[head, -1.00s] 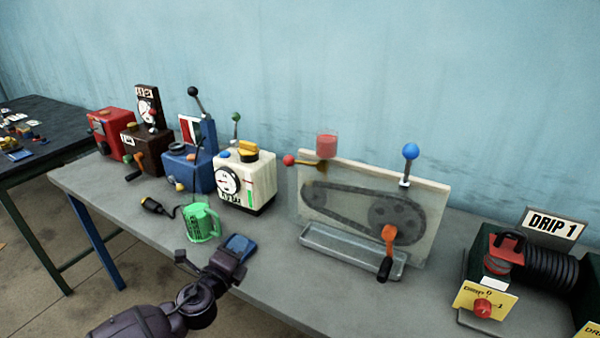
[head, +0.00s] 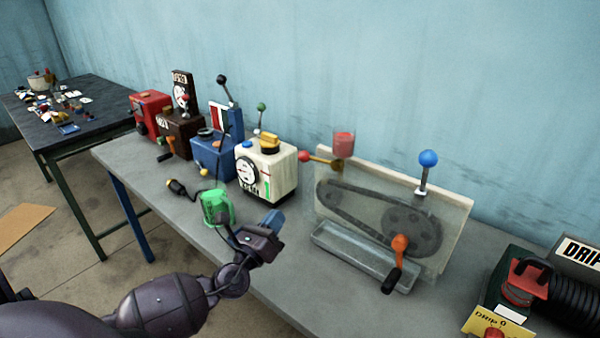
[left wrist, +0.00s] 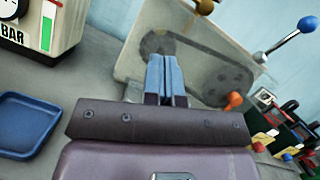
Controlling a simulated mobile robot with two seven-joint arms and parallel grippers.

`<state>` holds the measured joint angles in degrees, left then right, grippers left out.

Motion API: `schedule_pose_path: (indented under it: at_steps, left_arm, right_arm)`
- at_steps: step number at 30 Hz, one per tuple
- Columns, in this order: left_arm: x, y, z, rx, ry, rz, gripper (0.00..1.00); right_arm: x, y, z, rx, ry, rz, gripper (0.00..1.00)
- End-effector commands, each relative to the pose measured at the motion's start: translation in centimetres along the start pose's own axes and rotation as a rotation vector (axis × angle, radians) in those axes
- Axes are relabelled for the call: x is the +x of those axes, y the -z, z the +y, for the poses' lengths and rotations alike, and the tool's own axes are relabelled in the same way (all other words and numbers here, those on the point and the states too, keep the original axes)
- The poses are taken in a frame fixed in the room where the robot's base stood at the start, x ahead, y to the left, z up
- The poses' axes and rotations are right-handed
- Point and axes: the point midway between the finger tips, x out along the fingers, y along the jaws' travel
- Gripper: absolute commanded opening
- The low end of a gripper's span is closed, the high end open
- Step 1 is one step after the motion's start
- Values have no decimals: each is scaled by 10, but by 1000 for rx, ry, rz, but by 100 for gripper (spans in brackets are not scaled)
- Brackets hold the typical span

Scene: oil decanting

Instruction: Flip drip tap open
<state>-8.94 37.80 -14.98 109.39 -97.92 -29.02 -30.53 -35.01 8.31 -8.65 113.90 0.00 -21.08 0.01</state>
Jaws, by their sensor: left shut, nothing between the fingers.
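A brass tap (head: 322,161) with a red ball (head: 305,156) on its lever sits under a red cup (head: 344,144) at the upper left of the belt panel (head: 455,225). The lever sticks out to the left, roughly level. My left gripper (head: 273,219) is shut and empty, low in front of the white gauge box and to the left of the panel. In the left wrist view its blue fingers (left wrist: 166,78) are together, pointing at the panel (left wrist: 125,40). Part of the brass tap (left wrist: 205,6) shows at the top edge there; its red ball is out of view.
A white gauge box (head: 267,172) and a green mug (head: 217,207) stand beside my gripper. A metal trough (head: 365,260) and an orange crank (head: 399,243) are at the panel's front. A blue ball lever (head: 428,158) rises above it. A blue tray (left wrist: 25,122) lies left.

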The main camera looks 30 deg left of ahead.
Motion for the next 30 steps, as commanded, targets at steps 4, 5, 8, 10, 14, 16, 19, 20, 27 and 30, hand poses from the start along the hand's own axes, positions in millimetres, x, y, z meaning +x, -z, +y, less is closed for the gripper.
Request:
schedule_pose_path:
  at_steps: [4,5,8,10,14,16,19,20,27,30]
  left_arm:
    - [0,0,0,-2,0,0,0]
    - [0,0,0,-2,0,0,0]
    - [4,0,0,-3,0,-1,0]
    - [9,-1,0,-3,0,-1,0]
    - [27,-2,-1,-3,1,-2,0]
    - [39,-2,-2,-3,1,-3,0]
    - [57,-3,-2,-3,1,-3,0]
    - [63,-3,-2,-3,1,-3,0]
    - [104,-2,-1,-3,0,-2,0]
    - [114,-15,-2,-3,0,-2,0]
  right_arm:
    - [0,0,-1,5,-1,0,43]
    - [0,1,-1,6,0,1,43]
    - [0,4,-2,7,0,6,43]
    - [0,8,-2,6,0,11,43]
    - [-1,17,-1,5,1,22,43]
    - [-2,23,-1,5,1,29,43]
    - [-3,30,0,3,1,36,43]
    - [-3,32,0,3,1,38,43]
    - [-8,39,2,0,0,39,43]
    - [-14,44,3,-1,-1,36,43]
